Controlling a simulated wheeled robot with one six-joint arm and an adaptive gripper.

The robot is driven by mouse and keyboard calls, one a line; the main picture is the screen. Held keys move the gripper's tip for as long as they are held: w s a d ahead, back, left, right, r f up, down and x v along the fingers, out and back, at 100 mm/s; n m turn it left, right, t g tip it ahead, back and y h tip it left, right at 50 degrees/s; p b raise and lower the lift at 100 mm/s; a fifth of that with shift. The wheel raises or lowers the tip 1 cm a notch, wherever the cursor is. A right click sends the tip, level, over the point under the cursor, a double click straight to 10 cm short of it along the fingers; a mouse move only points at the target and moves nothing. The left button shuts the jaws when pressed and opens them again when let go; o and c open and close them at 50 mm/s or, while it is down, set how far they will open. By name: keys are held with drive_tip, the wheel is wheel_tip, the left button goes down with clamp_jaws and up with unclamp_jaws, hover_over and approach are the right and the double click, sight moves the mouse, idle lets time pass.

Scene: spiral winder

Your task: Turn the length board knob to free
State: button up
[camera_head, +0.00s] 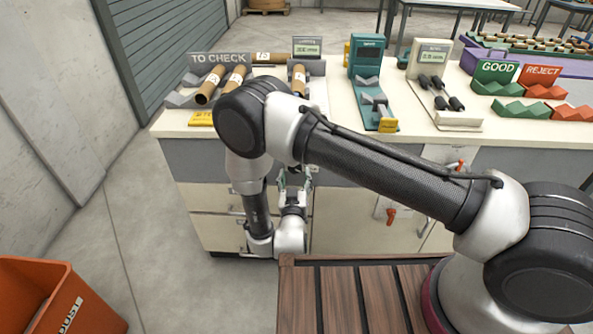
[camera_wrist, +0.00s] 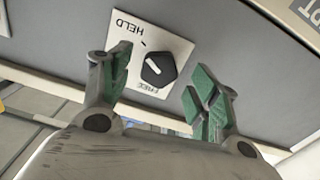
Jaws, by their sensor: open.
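The length board knob (camera_wrist: 160,70) is a black round knob on a white plate (camera_wrist: 127,40). In the wrist view the plate shows the words HELD and FREE, both upside down. HELD is at the upper left and FREE below the knob. I cannot tell for sure which word the knob points at. My gripper (camera_wrist: 160,68) is open, with one green-padded finger on each side of the knob, apparently not touching it. In the head view my gripper (camera_head: 293,190) is low at the bench front, and my arm hides the knob.
The bench (camera_head: 340,145) carries a TO CHECK rack (camera_head: 220,58) with brown tubes, teal and beige devices, and green GOOD and red REJECT racks. A wooden slatted surface (camera_head: 345,300) is in front. An orange bin (camera_head: 60,290) stands at the lower left.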

sight(295, 170)
drive_tip(key=shift+w, duration=2.3)
drive_tip(key=c, duration=1)
